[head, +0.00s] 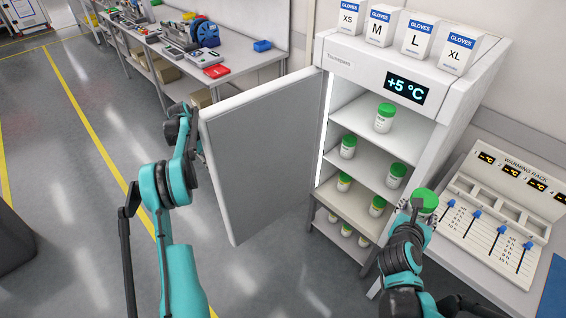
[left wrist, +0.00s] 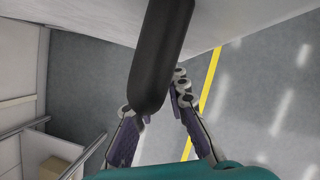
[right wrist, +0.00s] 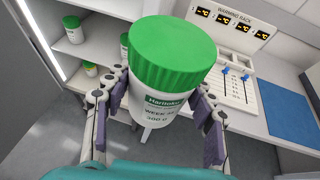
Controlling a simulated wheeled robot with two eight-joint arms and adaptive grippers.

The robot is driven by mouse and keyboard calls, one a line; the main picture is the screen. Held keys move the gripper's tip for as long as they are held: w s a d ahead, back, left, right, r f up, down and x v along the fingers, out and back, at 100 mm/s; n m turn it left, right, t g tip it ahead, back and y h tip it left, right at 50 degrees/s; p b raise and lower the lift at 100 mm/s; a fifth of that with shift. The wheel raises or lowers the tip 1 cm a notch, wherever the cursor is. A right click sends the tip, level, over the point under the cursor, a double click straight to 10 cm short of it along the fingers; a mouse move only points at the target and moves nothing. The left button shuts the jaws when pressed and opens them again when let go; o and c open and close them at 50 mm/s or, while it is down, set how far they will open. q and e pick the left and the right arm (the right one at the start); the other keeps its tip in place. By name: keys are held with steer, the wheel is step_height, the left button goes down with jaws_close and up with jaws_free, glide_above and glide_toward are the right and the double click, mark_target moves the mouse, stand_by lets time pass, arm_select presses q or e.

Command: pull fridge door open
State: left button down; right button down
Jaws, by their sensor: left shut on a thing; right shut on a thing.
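The fridge (head: 385,150) stands at centre right, its white door (head: 258,150) swung wide open to the left and its shelves exposed. My left gripper (head: 180,115) is at the door's outer free edge, partly hidden by the door in the head view. In the left wrist view it is shut on the black door handle (left wrist: 162,50), a finger on each side. My right gripper (head: 418,215) is shut on a white jar with a green lid (right wrist: 165,75), held upright in front of the warming rack. The jar's lid also shows in the head view (head: 425,198).
Several green-lidded jars (head: 384,118) stand on the fridge shelves. Glove boxes (head: 416,35) line the fridge top. The warming rack (head: 500,215) sits on a table at right. A workbench (head: 190,65) with tools stands behind the door.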

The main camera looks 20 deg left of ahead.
arm_select(q)
steer(key=shift+w+a+f, duration=0.1)
steer(key=shift+w+a, duration=0.05)
steer(key=shift+w, duration=0.3)
steer(key=c, duration=1.7)
jaws_free()
steer(key=shift+o, duration=1.1)
steer(key=shift+w, duration=0.15)
